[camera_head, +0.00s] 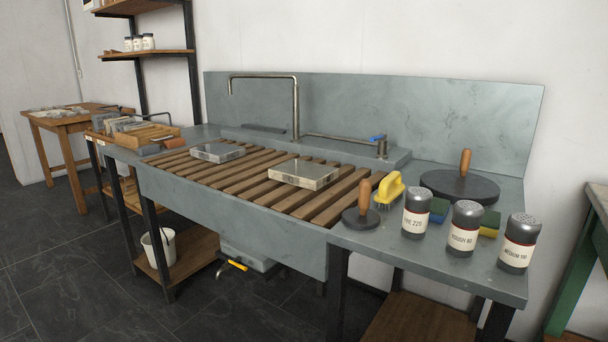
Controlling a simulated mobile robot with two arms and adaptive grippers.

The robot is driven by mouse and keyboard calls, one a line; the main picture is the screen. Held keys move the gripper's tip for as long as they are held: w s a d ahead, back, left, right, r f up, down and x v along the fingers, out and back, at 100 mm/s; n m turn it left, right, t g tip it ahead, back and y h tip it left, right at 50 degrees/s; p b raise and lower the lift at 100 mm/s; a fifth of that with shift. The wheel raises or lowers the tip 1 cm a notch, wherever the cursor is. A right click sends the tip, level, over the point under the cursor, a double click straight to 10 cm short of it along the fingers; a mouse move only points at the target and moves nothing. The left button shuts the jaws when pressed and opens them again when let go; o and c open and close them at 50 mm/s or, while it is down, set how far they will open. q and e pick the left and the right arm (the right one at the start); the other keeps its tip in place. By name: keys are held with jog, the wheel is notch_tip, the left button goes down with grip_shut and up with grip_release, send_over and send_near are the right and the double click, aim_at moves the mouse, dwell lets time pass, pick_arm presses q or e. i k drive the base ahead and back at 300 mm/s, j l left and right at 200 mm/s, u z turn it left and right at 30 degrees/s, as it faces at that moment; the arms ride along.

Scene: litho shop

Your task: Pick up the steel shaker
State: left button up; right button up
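Three shakers with perforated steel-grey tops, dark bodies and cream labels stand upright on the right end of the grey counter (400,262). The left shaker (416,212) has a label that seems to read "FINE 220". The middle shaker (464,229) seems to read "ROUGH 80". The right shaker (519,243), nearest the counter's right edge, seems to read "MEDIUM 180". They look alike, so I cannot tell which one is meant by the steel shaker. Neither of my grippers is in view.
A small handled disc (360,218), a yellow brush (389,189), sponges (438,210) and a large handled disc (459,186) crowd the shakers. Slabs (304,173) lie on the sink's wooden slats (227,177). A tap (296,105) rises behind. Floor in front is open.

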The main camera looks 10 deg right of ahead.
aim_at(418, 199)
jog(key=z, duration=0.7)
jog(key=i+j, duration=0.05)
jog(key=j, duration=0.05)
